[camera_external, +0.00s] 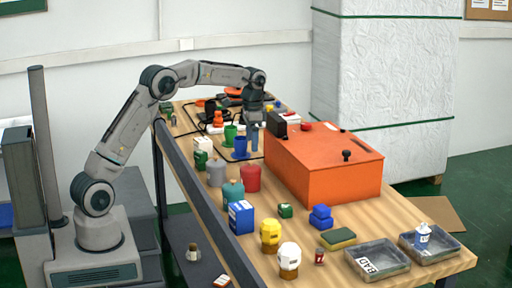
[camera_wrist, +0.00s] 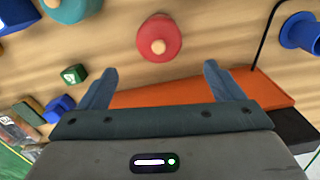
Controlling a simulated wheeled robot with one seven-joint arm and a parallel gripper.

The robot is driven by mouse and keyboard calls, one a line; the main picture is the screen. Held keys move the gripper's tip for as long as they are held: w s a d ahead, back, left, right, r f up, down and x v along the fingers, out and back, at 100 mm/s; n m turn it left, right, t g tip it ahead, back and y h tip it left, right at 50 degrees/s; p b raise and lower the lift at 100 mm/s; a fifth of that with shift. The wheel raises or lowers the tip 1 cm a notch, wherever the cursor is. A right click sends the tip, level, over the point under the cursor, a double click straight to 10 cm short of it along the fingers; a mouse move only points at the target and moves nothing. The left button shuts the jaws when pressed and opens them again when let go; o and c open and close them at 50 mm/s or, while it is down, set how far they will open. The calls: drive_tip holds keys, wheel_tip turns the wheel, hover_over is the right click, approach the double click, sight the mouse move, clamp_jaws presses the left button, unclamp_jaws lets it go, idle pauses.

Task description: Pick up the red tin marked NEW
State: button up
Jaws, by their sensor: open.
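A round red canister with a wooden knob (camera_wrist: 159,38) lies ahead of and between my fingertips in the wrist view, apart from them. It also shows in the external view (camera_external: 250,179), beside grey and teal canisters. No NEW lettering is readable on it. A small red tin with a white mark (camera_external: 320,256) stands at the near end of the table; its lettering is too small to read. My gripper (camera_wrist: 161,70) is open and empty, pointing down above the table. In the external view it (camera_external: 254,140) hangs beside the orange box, past the red canister.
The large orange box (camera_external: 325,170) stands right of my gripper. A teal canister (camera_external: 233,193), a grey canister (camera_external: 216,172), a blue cup (camera_external: 241,148) and a blue box (camera_external: 241,217) crowd the left edge. The BAD tray (camera_external: 398,257) is at the near end.

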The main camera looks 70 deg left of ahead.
sight(250, 166)
drive_tip(key=n, duration=0.4)
drive_tip(key=shift+r, duration=0.15)
drive_tip(key=n, duration=0.4)
drive_tip(key=shift+a+r+n, duration=0.1)
drive_tip(key=shift+r+n, duration=0.05)
drive_tip(key=shift+n, duration=0.15)
wheel_tip(250, 166, down, 8)
drive_tip(key=n, duration=0.9)
drive_tip(key=shift+w+a+r+n+p, duration=0.1)
drive_tip(key=shift+a+r+n+p, duration=0.05)
drive_tip(key=shift+n+p, duration=0.25)
drive_tip(key=f, duration=0.2)
drive_tip(key=s+f+p, duration=0.1)
drive_tip(key=f, duration=0.1)
drive_tip(key=shift+d, duration=0.35)
drive_tip(key=shift+w+f, duration=0.1)
drive_tip(key=shift+f, duration=0.55)
clamp_jaws()
